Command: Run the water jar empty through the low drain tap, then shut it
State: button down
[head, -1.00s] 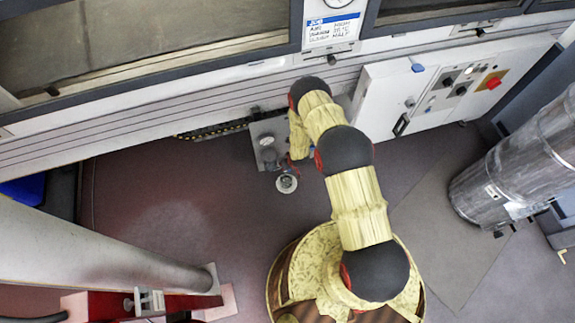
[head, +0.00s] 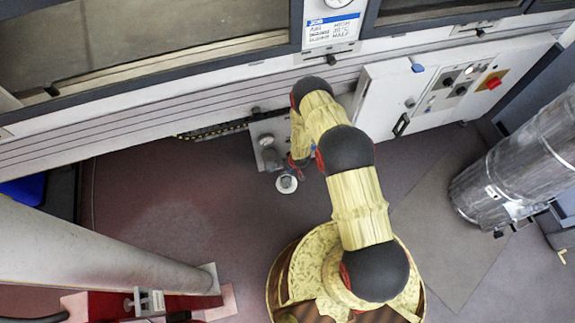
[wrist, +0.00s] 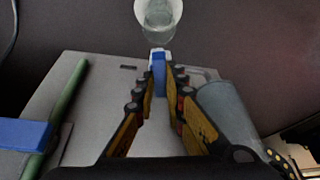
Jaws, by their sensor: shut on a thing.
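In the wrist view, my gripper (wrist: 159,92) is shut on a small blue tap lever (wrist: 158,68). The lever stands between the fingertips, in line with them. Beyond it is a clear cup with a pale rim (wrist: 157,18), cut by the top edge. A grey cylinder (wrist: 228,112), perhaps the water jar, lies right of the fingers; its water level cannot be seen. In the head view, my gripper (head: 298,162) is small and partly hidden by my arm, just above right of the round cup (head: 287,184). Whether water runs cannot be told.
A grey plate (wrist: 92,90) lies behind the tap. A green pipe (wrist: 69,105) with a larger blue handle (wrist: 25,134) is at left. The white control cabinet (head: 425,115) is right of my arm. A large grey cylinder (head: 515,165) stands far right. Open floor lies left.

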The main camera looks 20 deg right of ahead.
jog(key=n, duration=0.1)
jog(key=n+y, duration=0.1)
jog(key=shift+w+d+n, duration=0.1)
jog(key=shift+d+n, duration=0.1)
jog(key=shift+n, duration=0.2)
jog(key=n+g+y, duration=0.1)
jog(key=n, duration=0.3)
jog(key=shift+w+d, duration=0.15)
jog(key=n+g, duration=0.1)
jog(key=n, duration=0.2)
jog(key=n+g+y, duration=0.1)
jog(key=n, duration=0.1)
jog(key=shift+w+n, duration=0.2)
jog(key=shift+n, duration=0.2)
jog(key=c, duration=1.8)
grip_release()
jog(key=shift+c, duration=0.2)
jog(key=v, duration=1.2)
jog(key=shift+d, duration=0.25)
